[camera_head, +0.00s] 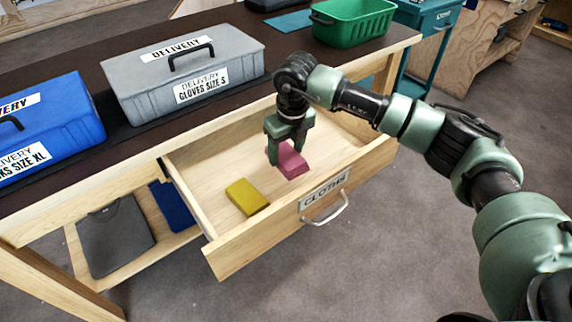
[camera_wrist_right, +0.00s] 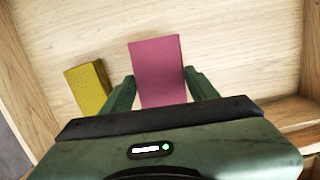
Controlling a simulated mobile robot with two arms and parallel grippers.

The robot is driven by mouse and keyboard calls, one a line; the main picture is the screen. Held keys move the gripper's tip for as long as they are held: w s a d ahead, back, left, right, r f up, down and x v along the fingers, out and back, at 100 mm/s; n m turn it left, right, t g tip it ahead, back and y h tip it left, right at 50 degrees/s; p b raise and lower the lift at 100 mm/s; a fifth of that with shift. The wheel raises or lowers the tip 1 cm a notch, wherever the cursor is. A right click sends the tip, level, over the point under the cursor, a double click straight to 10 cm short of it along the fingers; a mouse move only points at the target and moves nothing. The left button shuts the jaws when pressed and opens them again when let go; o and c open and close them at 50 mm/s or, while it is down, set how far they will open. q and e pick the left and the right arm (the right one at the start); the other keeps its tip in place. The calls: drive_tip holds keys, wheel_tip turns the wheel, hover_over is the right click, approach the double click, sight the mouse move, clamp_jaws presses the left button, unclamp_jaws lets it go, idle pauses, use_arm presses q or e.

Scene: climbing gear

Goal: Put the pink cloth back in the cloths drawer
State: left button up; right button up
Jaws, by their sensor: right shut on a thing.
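The pink cloth (camera_head: 291,161) is a folded block inside the open drawer labelled CLOTHS (camera_head: 238,252). My right gripper (camera_head: 286,152) reaches down into the drawer and is shut on the cloth. In the right wrist view the pink cloth (camera_wrist_right: 158,72) lies between the two fingers of the gripper (camera_wrist_right: 160,92). I cannot tell whether the cloth touches the drawer floor. My left gripper is not in view.
A yellow cloth (camera_head: 247,197) lies in the drawer, left of the pink one. On the bench top stand a grey box (camera_head: 185,75), a blue box (camera_head: 45,125) and a green basket (camera_head: 352,24). The drawer's right part is bare.

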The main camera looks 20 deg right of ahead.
sight(286, 163)
drive_tip(key=shift+f, duration=0.7)
wheel_tip(286, 163, down, 3)
drive_tip(key=shift+f, duration=0.4)
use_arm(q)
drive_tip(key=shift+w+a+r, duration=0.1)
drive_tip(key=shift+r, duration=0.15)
use_arm(e)
drive_tip(key=shift+f, duration=0.1)
drive_tip(key=shift+f, duration=0.1)
drive_tip(key=o, duration=1.3)
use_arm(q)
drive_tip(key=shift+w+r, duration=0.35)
